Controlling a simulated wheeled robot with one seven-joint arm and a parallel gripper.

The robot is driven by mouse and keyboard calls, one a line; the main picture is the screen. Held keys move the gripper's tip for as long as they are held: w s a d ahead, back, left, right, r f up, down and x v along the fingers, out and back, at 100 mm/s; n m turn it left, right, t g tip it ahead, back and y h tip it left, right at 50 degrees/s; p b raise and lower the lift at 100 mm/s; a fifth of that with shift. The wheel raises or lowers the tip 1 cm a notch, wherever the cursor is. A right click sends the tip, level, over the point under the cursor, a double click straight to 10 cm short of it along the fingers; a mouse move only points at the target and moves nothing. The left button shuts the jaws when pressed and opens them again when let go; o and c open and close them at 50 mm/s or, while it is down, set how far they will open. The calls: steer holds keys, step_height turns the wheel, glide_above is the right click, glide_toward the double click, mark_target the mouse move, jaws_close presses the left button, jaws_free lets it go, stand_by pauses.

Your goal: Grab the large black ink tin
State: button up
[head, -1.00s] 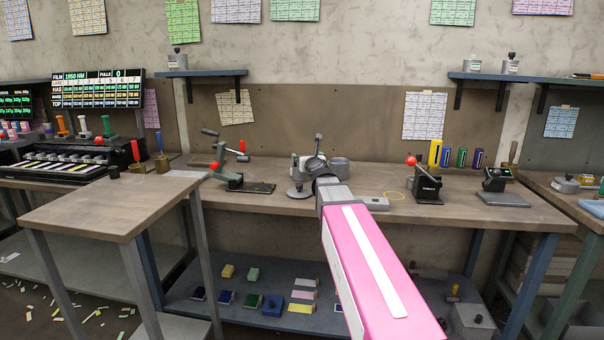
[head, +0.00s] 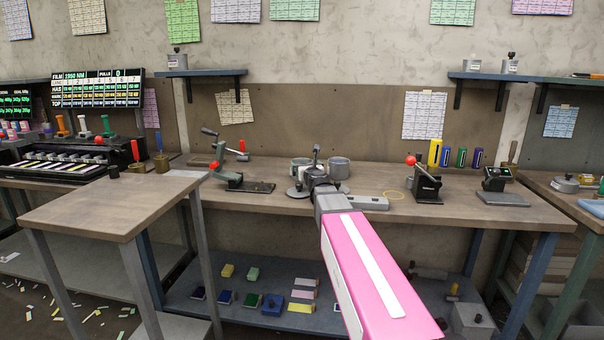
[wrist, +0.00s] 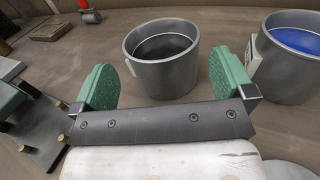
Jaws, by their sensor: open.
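The black ink tin (wrist: 165,74), an open grey metal can with a dark inside, stands upright on the workbench in the wrist view. It appears in line with the gap between the green fingers of my gripper (wrist: 163,78), with bench showing on both sides. My gripper is open and holds nothing. In the head view my gripper (head: 317,176) is low over the bench, just in front of two grey tins. The left one (head: 299,168) seems to be the black one; its ink is not visible there. A tin with blue ink (wrist: 290,70) stands close beyond the right finger.
The workbench (head: 380,175) carries a red-handled lever press (head: 428,188) to the right and a red-handled tool (head: 228,178) to the left. A flat grey piece (head: 372,203) lies near the front edge. A shelf (head: 275,312) below holds coloured blocks.

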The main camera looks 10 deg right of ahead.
mark_target(302, 161)
steer(key=w, duration=0.6)
steer(key=shift+a, duration=0.25)
steer(key=shift+s, duration=0.1)
steer(key=c, duration=0.8)
steer(key=shift+o, duration=0.2)
steer(key=shift+r, duration=0.25)
